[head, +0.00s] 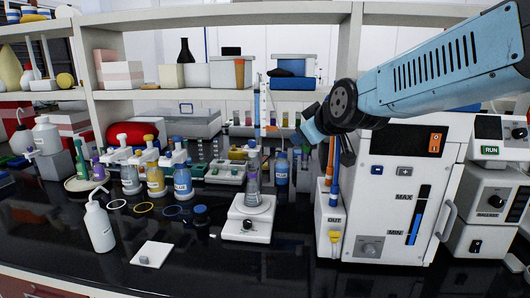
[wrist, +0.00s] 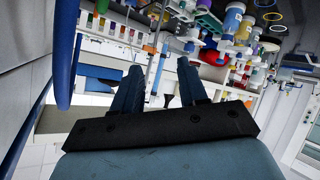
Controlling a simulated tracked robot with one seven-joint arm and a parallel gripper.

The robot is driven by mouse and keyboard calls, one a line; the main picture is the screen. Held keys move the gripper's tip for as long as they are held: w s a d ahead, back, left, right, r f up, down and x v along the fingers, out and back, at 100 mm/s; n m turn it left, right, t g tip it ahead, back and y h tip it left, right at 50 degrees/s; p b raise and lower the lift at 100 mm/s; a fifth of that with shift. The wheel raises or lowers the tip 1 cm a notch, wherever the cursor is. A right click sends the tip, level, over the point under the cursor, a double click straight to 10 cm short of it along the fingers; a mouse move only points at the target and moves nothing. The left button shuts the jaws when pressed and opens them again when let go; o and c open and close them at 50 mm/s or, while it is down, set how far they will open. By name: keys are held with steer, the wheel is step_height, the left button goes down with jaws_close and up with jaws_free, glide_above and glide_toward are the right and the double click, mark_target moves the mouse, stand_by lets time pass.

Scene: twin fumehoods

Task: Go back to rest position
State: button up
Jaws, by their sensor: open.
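My gripper (wrist: 158,88) shows in the wrist view with its two dark blue fingers apart and nothing between them. In the head view my blue arm reaches in from the upper right. My gripper (head: 303,128) is there at the arm's left end, in front of the shelf and above the bench. It is beside the upper left of the white machine with MAX and MIN marks (head: 405,190). Its fingertips are small and partly hidden in the head view.
A flask (head: 253,190) stands on a white stirrer plate (head: 248,222) below and left of my gripper. A white squeeze bottle (head: 100,228), a white square plate (head: 152,254) and several capped bottles stand further left. The dark bench front (head: 190,280) is clear.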

steer(key=s+d+f+m+g+h, duration=0.2)
steer(key=s+d, duration=0.4)
steer(key=s, duration=0.4)
steer(key=s+d+f+m+g+h, duration=0.2)
steer(key=s+d+f+m+g, duration=0.2)
steer(key=s+d+m, duration=0.3)
steer(key=s+f, duration=0.1)
steer(key=s, duration=0.3)
steer(key=shift+d, duration=0.15)
